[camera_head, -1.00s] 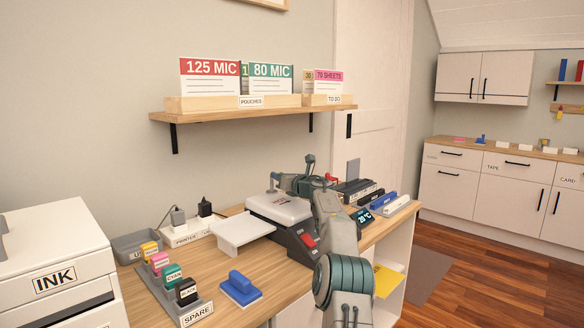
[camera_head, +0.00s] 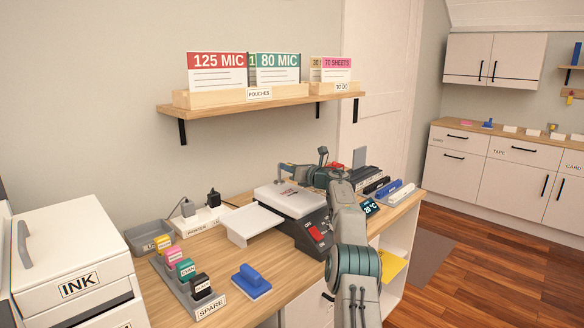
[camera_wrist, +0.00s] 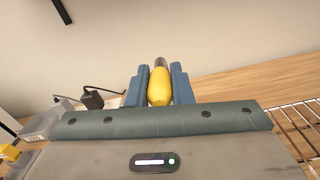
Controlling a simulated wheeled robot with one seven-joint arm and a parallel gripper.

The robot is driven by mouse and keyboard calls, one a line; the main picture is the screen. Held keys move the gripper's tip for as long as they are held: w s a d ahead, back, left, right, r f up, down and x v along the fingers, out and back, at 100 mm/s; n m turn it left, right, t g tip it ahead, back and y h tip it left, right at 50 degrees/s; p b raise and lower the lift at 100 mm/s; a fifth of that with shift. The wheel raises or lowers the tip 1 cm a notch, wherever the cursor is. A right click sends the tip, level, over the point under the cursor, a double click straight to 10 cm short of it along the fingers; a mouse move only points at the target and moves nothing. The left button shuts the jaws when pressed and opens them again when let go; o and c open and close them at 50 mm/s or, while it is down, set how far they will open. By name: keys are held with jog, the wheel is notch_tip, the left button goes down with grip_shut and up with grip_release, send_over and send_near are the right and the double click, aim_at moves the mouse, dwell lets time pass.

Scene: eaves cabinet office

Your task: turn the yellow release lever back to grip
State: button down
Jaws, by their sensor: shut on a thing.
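The yellow release lever (camera_wrist: 160,88) shows in the wrist view between the two blue-grey fingers of my gripper (camera_wrist: 160,86). The fingers are shut on its yellow grip, and a grey metal end shows beyond it. In the head view the laminator (camera_head: 297,203) stands on the wooden desk, with a white feed tray on its left and a red switch in front. My arm reaches over its right side, and my gripper (camera_head: 284,174) is at its back. The lever is hidden there, so its angle cannot be told.
A blue-handled stamp (camera_head: 250,281), a rack of colored stamps (camera_head: 190,280) and a grey bin (camera_head: 152,236) are on the desk's left. A power strip (camera_head: 203,220) with plugs lies behind. A shelf (camera_head: 265,104) hangs above. A wire rack (camera_wrist: 300,125) shows at right.

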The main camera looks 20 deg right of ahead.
jog(key=shift+r, duration=0.1)
jog(key=c, duration=1.5)
grip_release()
jog(key=shift+o, duration=1)
jog(key=shift+d, duration=0.1)
jog(key=shift+f, duration=0.2)
jog(key=shift+b+v, duration=0.95)
jog(key=shift+b, duration=0.05)
jog(key=b+v, duration=0.1)
jog(key=v, duration=1)
jog(key=shift+s+d+b, duration=0.15)
jog(key=shift+s+b, duration=0.25)
